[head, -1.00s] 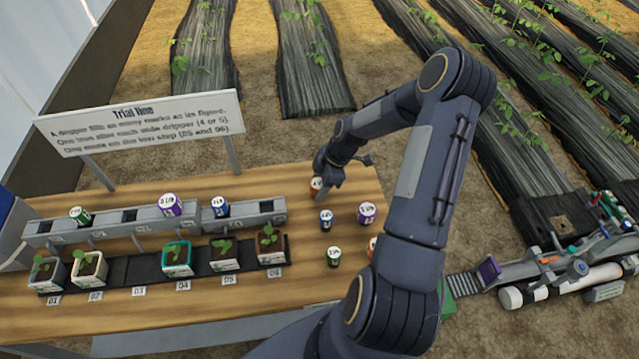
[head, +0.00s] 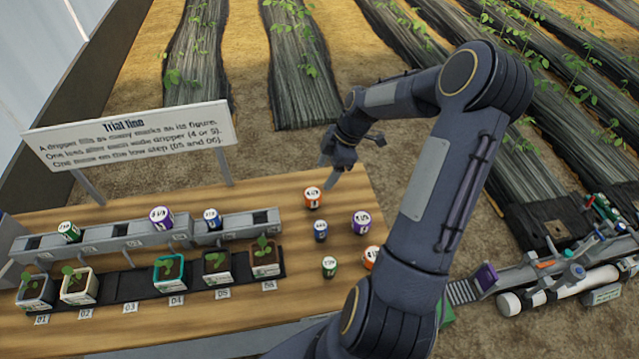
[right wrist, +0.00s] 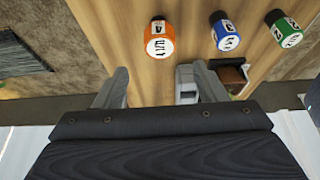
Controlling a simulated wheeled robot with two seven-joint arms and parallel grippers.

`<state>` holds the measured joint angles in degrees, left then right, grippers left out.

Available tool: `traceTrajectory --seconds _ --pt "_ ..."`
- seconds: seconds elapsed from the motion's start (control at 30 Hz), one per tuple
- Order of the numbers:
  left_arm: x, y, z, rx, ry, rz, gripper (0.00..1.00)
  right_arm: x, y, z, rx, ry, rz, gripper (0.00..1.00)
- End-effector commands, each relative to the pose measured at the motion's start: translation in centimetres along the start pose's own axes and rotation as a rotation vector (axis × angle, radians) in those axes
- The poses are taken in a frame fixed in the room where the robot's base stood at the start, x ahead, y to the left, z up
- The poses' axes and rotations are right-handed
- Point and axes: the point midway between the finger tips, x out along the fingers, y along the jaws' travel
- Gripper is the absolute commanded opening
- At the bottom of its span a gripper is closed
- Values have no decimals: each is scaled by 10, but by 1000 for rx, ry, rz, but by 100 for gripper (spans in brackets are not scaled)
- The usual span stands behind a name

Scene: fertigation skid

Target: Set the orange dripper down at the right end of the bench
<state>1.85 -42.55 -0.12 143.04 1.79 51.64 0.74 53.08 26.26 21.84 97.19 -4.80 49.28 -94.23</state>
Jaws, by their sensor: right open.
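The orange dripper (head: 313,199) with a white top stands upright near the back edge of the bench's right end. It also shows in the right wrist view (right wrist: 160,43), ahead of my fingers and apart from them. My right gripper (head: 331,181) is open and empty, raised above and behind the dripper. In the right wrist view its fingers (right wrist: 163,78) are spread with nothing between them. The wooden bench (head: 290,300) runs across the lower left. A second orange dripper (head: 370,260) is partly hidden behind my right arm. My left gripper is not in view.
A blue dripper (head: 320,232), a purple dripper (head: 361,222) and a green dripper (head: 330,267) stand close by. The grey stepped rail (head: 100,243) holds several drippers, with potted seedlings in front. The sign (head: 130,137) stands at the back left.

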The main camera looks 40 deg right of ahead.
Motion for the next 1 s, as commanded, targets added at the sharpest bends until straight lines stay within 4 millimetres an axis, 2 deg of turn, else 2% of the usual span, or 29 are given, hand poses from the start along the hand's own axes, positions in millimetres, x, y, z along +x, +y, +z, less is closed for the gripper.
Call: traceTrajectory --seconds 0.17,0.27,0.33,0.47,0.6,0.7,0.8,0.9,1.0 --pt "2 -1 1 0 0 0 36 -18 -1 -1 3 -2 2 65" --pt "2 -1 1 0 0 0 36 -31 -9 -16 35 -17 9 65" --pt "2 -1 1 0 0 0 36 -46 -23 -37 96 -38 26 65" --pt "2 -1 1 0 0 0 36 -81 -74 -85 300 -63 95 65" --pt "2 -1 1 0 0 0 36 -109 -145 -119 592 -2 182 65" --pt "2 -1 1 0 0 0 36 -115 -192 -130 792 85 209 65" --pt "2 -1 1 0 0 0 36 -113 -227 -134 956 176 199 65" --pt "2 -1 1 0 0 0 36 -108 -251 -136 1069 241 173 65" --pt "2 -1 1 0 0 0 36 -105 -262 -136 1131 275 152 65"
